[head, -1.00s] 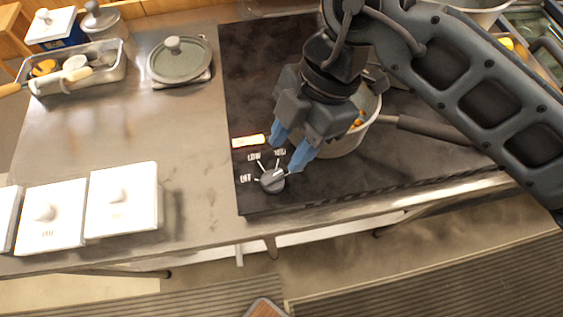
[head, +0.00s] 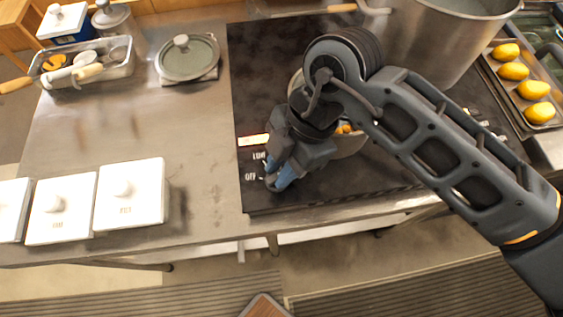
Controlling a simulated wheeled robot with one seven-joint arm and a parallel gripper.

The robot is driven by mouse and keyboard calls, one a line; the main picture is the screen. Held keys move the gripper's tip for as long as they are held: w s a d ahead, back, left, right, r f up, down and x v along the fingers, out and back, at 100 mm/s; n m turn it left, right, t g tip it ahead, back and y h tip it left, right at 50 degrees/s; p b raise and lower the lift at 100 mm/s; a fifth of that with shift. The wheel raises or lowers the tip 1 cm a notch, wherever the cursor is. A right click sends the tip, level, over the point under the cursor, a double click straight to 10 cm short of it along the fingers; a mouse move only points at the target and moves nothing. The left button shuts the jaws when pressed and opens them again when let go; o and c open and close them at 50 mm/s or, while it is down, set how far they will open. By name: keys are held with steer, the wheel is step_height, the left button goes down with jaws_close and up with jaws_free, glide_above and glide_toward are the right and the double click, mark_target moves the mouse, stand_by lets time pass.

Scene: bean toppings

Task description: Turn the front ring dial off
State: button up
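The front ring dial (head: 270,184) is a small grey knob near the front left corner of the black cooktop (head: 330,196). Only its left edge shows, with the printed OFF and LOW marks to its left and above. My gripper (head: 279,182) is down at the dial, with its blue fingertips beside or over it. The gripper body hides most of the dial, its pointer and the gap between the fingers. I cannot tell whether the fingers touch or grip it.
A pot (head: 350,145) with orange food stands behind my gripper, and a large steel pot (head: 440,40) stands at the back right. White lidded containers (head: 130,195) line the front left counter. A lidded pan (head: 187,57) sits behind.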

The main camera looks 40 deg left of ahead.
jaws_close()
